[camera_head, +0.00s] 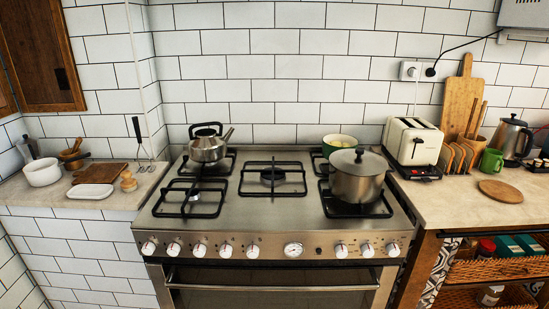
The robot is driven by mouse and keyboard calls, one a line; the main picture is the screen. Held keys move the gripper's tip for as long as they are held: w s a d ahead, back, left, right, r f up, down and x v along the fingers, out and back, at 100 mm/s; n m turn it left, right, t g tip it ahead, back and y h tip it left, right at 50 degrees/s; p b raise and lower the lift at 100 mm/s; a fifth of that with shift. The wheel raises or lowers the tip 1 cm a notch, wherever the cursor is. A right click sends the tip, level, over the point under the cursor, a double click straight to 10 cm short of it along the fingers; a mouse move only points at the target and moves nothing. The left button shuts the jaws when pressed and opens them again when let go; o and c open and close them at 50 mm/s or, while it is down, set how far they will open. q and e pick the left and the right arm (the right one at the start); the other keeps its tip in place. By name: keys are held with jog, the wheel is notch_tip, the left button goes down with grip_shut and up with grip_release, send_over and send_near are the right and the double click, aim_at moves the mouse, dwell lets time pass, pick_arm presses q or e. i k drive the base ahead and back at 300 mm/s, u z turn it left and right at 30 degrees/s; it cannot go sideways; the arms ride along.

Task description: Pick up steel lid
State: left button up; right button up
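A lid (359,161) of greyish metal with a dark knob on top sits on a steel pot (357,185). The pot stands on the front right burner of the stove (270,209). The lid appears to cover the pot's whole opening. Neither of my grippers shows in the head view, and nothing touches the lid.
A green pot (339,144) stands close behind the steel pot, and a kettle (208,146) is at the back left. The toaster (412,143) stands on the right counter near the pot. The stove's front middle is clear.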

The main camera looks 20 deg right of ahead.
aim_at(359, 162)
jog(key=u, duration=0.4)
jog(key=i, duration=1.3)
jog(key=z, duration=1.75)
